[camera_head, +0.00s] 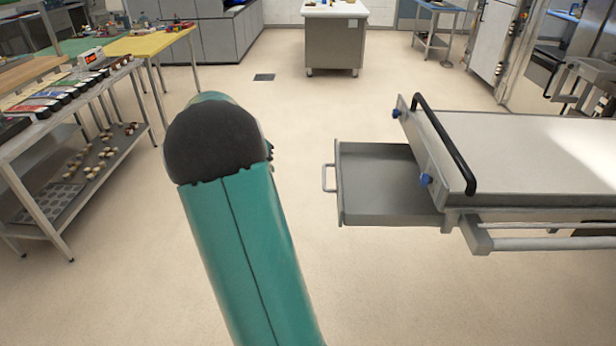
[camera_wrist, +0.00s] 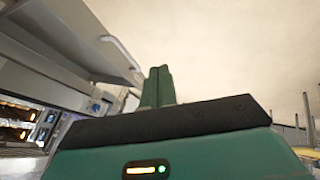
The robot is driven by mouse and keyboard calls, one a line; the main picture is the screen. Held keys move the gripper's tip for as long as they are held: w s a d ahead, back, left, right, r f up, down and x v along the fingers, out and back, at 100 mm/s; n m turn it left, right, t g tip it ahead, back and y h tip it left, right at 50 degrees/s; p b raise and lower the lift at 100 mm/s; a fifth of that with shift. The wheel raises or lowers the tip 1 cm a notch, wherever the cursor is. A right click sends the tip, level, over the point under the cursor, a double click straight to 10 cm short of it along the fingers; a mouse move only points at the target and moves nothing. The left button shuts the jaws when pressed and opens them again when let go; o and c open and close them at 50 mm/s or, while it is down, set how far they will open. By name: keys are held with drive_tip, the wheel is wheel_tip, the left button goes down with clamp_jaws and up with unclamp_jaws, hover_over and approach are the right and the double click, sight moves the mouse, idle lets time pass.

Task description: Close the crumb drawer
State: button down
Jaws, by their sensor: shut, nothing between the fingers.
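The crumb drawer (camera_head: 385,185) is a grey metal tray pulled out from the left side of the steel oven unit (camera_head: 540,150). Its bar handle (camera_head: 325,178) is on its left front, and the tray looks empty. In the wrist view, a grey panel with a light bar handle (camera_wrist: 122,52) at upper left looks like the drawer. My gripper (camera_wrist: 157,72) shows in the wrist view with its two green fingers together and empty. The fingertips appear close to the handle, just right of it in the picture; contact cannot be told. In the head view my gripper is hidden behind my arm.
A black rail (camera_head: 445,145) and blue knobs (camera_head: 427,180) are on the oven unit's side above the drawer. A shelved table (camera_head: 60,135) stands at left, a yellow-topped table (camera_head: 150,43) behind it, and a steel cabinet (camera_head: 333,42) at the back. The floor left of the drawer is clear.

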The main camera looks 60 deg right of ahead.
drive_tip(key=s+d+f+m+g, duration=0.1)
drive_tip(key=s+d+f, duration=0.7)
drive_tip(key=d, duration=0.6)
wheel_tip(320, 180, down, 3)
drive_tip(key=shift+s+r+h, duration=0.15)
drive_tip(key=shift+r+h, duration=0.05)
drive_tip(key=shift+h, duration=0.1)
approach(398, 185)
drive_tip(key=x, duration=0.5)
drive_tip(key=shift+d+r, duration=0.1)
